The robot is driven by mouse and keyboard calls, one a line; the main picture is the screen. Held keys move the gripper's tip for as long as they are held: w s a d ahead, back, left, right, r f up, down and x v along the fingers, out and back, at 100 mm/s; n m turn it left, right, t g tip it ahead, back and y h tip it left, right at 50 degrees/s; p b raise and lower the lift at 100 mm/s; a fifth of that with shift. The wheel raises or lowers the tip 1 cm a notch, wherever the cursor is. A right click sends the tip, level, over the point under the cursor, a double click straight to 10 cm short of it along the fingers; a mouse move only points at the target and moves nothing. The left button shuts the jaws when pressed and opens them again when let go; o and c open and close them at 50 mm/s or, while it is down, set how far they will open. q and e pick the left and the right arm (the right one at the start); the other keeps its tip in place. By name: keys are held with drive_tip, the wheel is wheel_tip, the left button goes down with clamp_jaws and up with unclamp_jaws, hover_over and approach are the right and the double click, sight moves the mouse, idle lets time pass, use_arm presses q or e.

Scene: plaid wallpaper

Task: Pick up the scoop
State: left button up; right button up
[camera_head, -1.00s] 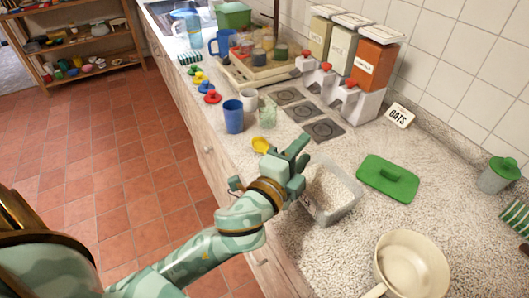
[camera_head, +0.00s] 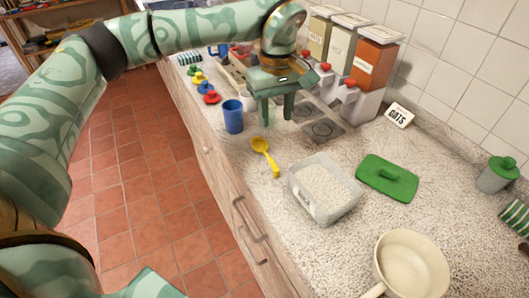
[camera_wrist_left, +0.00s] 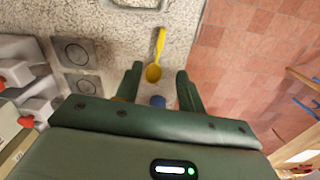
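The yellow scoop (camera_head: 274,166) lies on the speckled counter, its bowl towards the blue cup and its handle towards the clear tub. My left gripper (camera_head: 277,118) is open and empty, its fingers pointing down, above the counter and a little beyond the scoop's bowl in the head view. In the left wrist view the scoop (camera_wrist_left: 155,66) lies ahead of the open left gripper (camera_wrist_left: 158,88), its bowl close to the line between the fingers and its handle pointing away. My right gripper is not in view.
The tub (camera_head: 296,189) of white grains stands right of the scoop. A blue cup (camera_head: 233,120) stands left of my gripper. A green lid (camera_head: 387,179) and cream pan (camera_head: 411,268) lie further right. Dispensers (camera_head: 372,66) stand behind. The counter's front edge is near the scoop.

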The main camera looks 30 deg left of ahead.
use_arm(q)
drive_tip(key=b, duration=0.3)
hover_over(274, 164)
wheel_tip(274, 164, down, 11)
drive_tip(key=shift+w+a+r, duration=0.1)
drive_tip(key=shift+a, duration=0.05)
drive_tip(key=f, duration=0.1)
drive_tip(key=f+b, duration=0.1)
drive_tip(key=f, duration=0.2)
drive_tip(key=shift+d+f, duration=0.25)
drive_tip(key=shift+f, duration=0.45)
drive_tip(key=shift+c, duration=0.3)
clamp_jaws()
